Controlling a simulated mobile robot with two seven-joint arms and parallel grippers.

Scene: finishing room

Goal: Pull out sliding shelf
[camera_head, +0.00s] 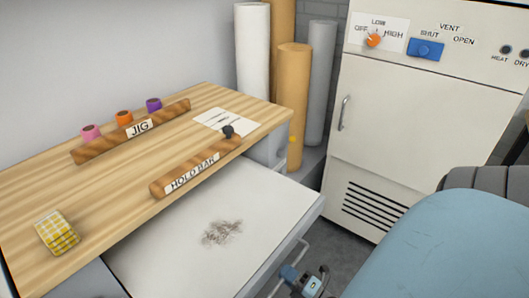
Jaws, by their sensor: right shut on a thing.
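The sliding shelf (165,245) is a pale flat board with a grey front edge, standing out from under the wooden worktop. A small heap of brownish scraps (222,232) lies on it. A metal bar handle (293,257) runs along its front. My right gripper (304,281), with blue and dark parts, is low in the view at this handle and shut on it; the fingertips are small and partly cut by the lower edge. My left gripper is not in view.
The worktop (60,208) carries a "JIG" bar (105,145) with coloured spools, a "HOLD BAR" (222,152), a paper sheet and a yellow checked block (57,232). Tall rolls (292,90) stand behind. A cream cabinet (400,120) stands at right, with grey floor between.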

